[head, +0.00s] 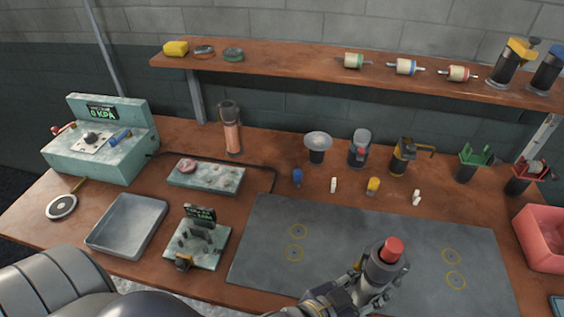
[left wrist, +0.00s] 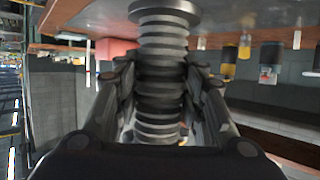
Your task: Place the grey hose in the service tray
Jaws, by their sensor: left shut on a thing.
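My left gripper (head: 366,291) is shut on the grey hose (head: 379,268), over the front of the dark mat. The hose is a short grey cylinder with a red end on top, tilted slightly. In the left wrist view the ribbed hose (left wrist: 160,75) stands between both fingers of the gripper (left wrist: 160,100). Its lower part is hidden by the gripper in the head view. The service tray (head: 148,210) is a shallow grey metal tray at the left of the bench; it looks empty. My right gripper is not in view.
A small fixture with a display (head: 202,246) stands between tray and mat. A pressure box (head: 100,150) and a flat block (head: 206,178) stand behind the tray. The dark mat (head: 340,235) is mostly clear. Several small parts stand behind it; a pink bin (head: 540,245) is at right.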

